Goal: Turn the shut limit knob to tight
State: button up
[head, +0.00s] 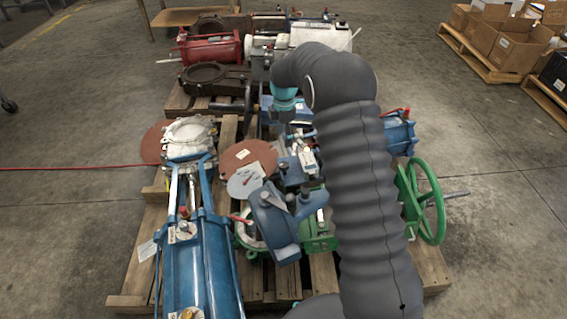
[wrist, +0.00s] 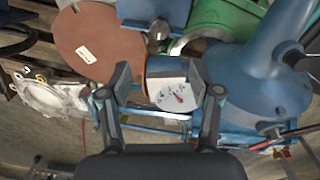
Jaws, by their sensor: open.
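A pale plate (wrist: 170,96) with small dark marks and a short red pointer (wrist: 178,98) shows between my fingers in the wrist view. I take this pointer for the shut limit knob; its marks are too small to read. My gripper (wrist: 160,80) is open, with one finger on each side of the plate and nothing visibly held. I cannot tell how far the fingertips are from the plate. In the head view my arm covers part of this area. A round grey dial (head: 245,181) with a red pointer also shows there; I cannot tell whether it is the same thing.
A brown disc (wrist: 98,42) is close to my left finger, with a pale flange (wrist: 50,95) farther left. A blue housing (wrist: 262,85) stands close on the right. The wooden pallet (head: 130,285) is crowded with blue cylinders (head: 205,262) and a green handwheel (head: 432,205).

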aim_at(284, 164)
notch_tip(284, 164, down, 14)
jog(key=shift+r, duration=0.1)
dwell(0.5)
jog(key=c, duration=1.1)
